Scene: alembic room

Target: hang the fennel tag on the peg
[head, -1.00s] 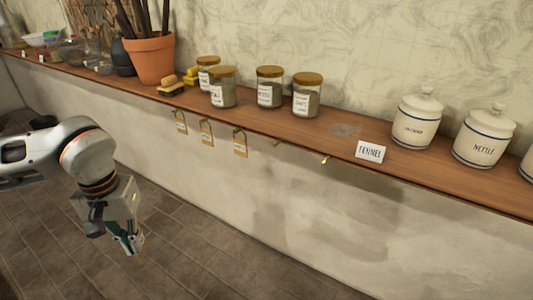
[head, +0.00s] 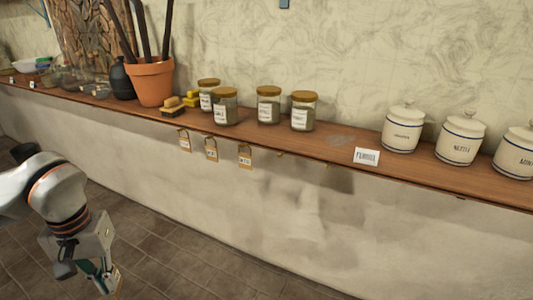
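My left gripper (head: 107,282) is low at the left, away from the shelf and well below it. Its fingers appear closed on a small tan tag (head: 118,284), whose writing I cannot read. Two bare brass pegs show on the shelf's front edge, a left peg (head: 281,154) and a right peg (head: 325,165). A white card (head: 366,156) lettered FENNEL stands on the shelf, right of the bare pegs. My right gripper is not in view.
Three tags hang left of the bare pegs: a left tag (head: 185,142), a middle tag (head: 211,152) and a right tag (head: 245,159). The wooden shelf (head: 420,178) carries several jars, white canisters (head: 459,141) and a terracotta pot (head: 150,82). Space before the wall is free.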

